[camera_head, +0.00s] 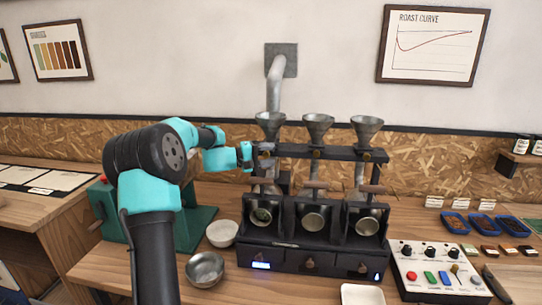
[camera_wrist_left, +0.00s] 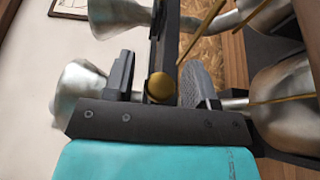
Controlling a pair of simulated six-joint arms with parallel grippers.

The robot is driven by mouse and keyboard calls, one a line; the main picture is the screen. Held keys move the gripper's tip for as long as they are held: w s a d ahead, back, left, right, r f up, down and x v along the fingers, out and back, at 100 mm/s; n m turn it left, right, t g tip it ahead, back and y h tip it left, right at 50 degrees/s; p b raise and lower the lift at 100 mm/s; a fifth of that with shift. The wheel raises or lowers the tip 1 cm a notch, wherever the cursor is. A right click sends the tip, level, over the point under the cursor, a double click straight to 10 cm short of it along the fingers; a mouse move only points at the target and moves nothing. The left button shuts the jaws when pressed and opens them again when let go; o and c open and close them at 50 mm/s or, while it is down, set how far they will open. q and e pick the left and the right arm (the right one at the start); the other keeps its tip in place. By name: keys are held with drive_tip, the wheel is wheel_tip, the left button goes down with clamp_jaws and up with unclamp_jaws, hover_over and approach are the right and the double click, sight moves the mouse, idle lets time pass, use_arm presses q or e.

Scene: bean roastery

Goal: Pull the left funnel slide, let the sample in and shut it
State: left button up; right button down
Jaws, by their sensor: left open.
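The left funnel (camera_head: 270,125) is a grey metal cone at the left end of the black rail (camera_head: 340,153), under the wall pipe. My left gripper (camera_head: 262,152) is at the rail just below it. In the left wrist view, a brass slide knob (camera_wrist_left: 160,87) sits between the two fingers of my open left gripper (camera_wrist_left: 158,72); a gap shows on the finger sides. In the head view that knob is hidden by the gripper. The left drum (camera_head: 262,216) below has something greenish inside. My right gripper is not in view.
The middle funnel (camera_head: 318,124) and right funnel (camera_head: 367,126) stand beside the left one, with knobs below. A white bowl (camera_head: 222,233) and a metal bowl (camera_head: 205,269) stand left of the roaster. A control box (camera_head: 440,272) and blue trays are at right.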

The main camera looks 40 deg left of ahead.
use_arm(q)
drive_tip(key=v, duration=1.6)
drive_tip(key=shift+a, duration=0.2)
drive_tip(key=shift+s, duration=0.1)
idle(0.6)
